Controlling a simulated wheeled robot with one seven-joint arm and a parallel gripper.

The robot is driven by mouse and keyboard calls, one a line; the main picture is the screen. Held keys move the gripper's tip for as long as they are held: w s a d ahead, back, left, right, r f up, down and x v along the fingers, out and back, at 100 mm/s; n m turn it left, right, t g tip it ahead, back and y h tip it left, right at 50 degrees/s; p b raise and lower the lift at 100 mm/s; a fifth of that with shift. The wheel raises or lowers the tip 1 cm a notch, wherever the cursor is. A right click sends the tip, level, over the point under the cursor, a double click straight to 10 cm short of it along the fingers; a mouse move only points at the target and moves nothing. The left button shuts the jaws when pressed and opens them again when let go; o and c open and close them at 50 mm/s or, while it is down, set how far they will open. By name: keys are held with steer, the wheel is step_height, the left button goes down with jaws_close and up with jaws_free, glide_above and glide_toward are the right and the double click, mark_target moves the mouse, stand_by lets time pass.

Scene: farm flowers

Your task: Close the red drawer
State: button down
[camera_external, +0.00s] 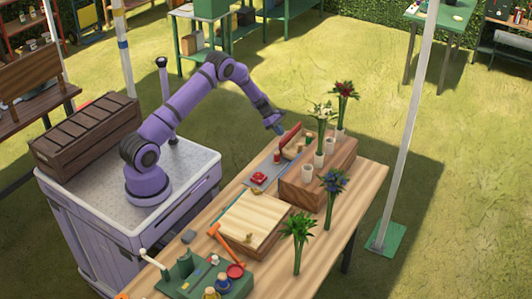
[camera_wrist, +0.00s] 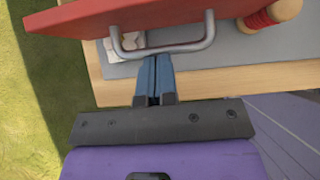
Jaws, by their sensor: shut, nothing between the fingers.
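The red drawer shows its red front panel (camera_external: 289,137) at the far end of the wooden table, beside the planter box. In the wrist view the red panel (camera_wrist: 130,14) crosses the top, with a grey metal handle (camera_wrist: 188,47) on it. My gripper (camera_external: 279,129) is low at the left of the panel in the external view. In the wrist view its blue fingers (camera_wrist: 154,62) are pressed together and empty. Their tips are at the handle's bar; I cannot tell whether they touch it. The drawer's inside is mostly hidden.
A spool with red thread (camera_wrist: 268,16) stands right of the handle on a grey mat (camera_wrist: 235,48). A wooden planter box (camera_external: 303,190) with flowers and pots stands close by. A red item (camera_external: 259,177), an orange hammer (camera_external: 227,242) and a wooden box (camera_external: 250,220) occupy the nearer table.

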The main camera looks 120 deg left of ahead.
glide_above(294, 146)
steer(key=w, duration=0.4)
steer(key=shift+w+a, duration=0.1)
steer(key=shift+w, duration=0.1)
stand_by(0.3)
steer(key=s, duration=0.2)
steer(key=s+r, duration=0.1)
steer(key=s, duration=0.1)
steer(key=shift+s, duration=0.25)
steer(key=v, duration=0.9)
steer(key=shift+r, duration=0.35)
